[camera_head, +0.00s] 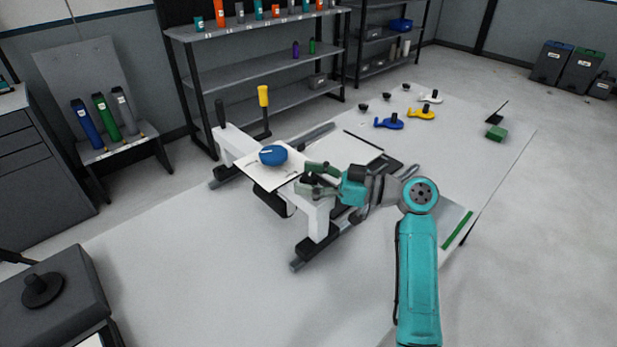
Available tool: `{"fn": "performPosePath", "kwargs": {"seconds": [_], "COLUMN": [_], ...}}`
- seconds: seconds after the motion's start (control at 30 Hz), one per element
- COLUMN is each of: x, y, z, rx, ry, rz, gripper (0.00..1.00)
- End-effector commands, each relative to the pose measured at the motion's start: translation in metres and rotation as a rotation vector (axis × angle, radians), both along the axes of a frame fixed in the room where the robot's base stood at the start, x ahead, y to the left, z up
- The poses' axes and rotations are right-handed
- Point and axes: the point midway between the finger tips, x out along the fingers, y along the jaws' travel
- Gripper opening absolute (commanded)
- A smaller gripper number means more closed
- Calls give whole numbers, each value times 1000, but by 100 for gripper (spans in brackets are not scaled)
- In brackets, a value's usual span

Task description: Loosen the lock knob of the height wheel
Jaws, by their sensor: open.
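A white bench machine (318,222) on dark rails stands on the pale table. My gripper (303,178), with dark green fingers, is open over the near right end of the machine, to the right of the blue piece. The gripper and wrist hide part of the machine; contact cannot be told.
Blue (389,122) and yellow (422,113) tools and small dark knobs lie on the far table (470,130). A green block (495,132) lies at right. Shelves (260,65) stand behind. The table's front left is clear.

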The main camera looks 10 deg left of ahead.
Motion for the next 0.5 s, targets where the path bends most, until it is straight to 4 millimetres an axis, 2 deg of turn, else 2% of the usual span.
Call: {"fn": "performPosePath", "kwargs": {"seconds": [0.17, 0.5], "x": [-2, -10], "y": [-22, -88], "z": [0, -1], "rx": [0, -1], "ry": [0, 1], "rz": [-4, -4], "gripper": [65, 65]}}
